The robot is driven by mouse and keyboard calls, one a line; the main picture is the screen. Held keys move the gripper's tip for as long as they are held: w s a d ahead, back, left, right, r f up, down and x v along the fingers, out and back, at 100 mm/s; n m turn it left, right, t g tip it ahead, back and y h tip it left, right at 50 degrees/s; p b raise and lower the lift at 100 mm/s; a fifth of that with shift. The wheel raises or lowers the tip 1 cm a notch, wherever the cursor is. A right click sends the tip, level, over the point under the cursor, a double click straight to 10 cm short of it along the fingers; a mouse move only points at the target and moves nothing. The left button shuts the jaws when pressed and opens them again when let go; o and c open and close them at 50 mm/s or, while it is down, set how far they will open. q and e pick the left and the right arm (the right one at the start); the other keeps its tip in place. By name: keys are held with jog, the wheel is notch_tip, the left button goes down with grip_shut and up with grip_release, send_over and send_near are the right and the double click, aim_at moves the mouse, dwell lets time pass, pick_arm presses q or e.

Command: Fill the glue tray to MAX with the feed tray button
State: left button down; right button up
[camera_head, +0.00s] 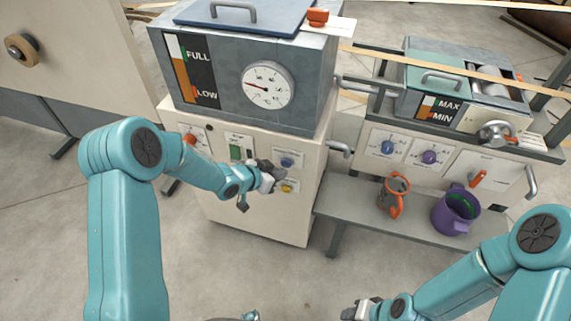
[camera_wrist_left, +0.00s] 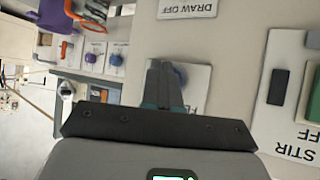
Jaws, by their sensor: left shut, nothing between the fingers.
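The blue feed tray button (camera_head: 287,162) is on a white label on the cream cabinet front. In the left wrist view the blue button (camera_wrist_left: 181,74) shows just behind my fingertips, its label partly hidden. My left gripper (camera_head: 274,174) is shut and empty, right at the button; I cannot tell whether it touches. The glue tray (camera_head: 469,88) stands on the right machine, with a MAX/MIN gauge (camera_head: 437,108) on its front. The gauge shows an orange band, but its exact level is too small to read. My right gripper (camera_head: 362,309) is low at the bottom edge, its jaws unclear.
A yellow button (camera_head: 287,188) sits just below the blue one, and a green STIR switch (camera_head: 236,152) to its left. A FULL/LOW gauge (camera_head: 192,73) and dial (camera_head: 267,86) are above.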

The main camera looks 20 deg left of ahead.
pick_arm(q)
jog(key=shift+w, duration=0.35)
jog(key=shift+w, duration=0.45)
dwell(7.2)
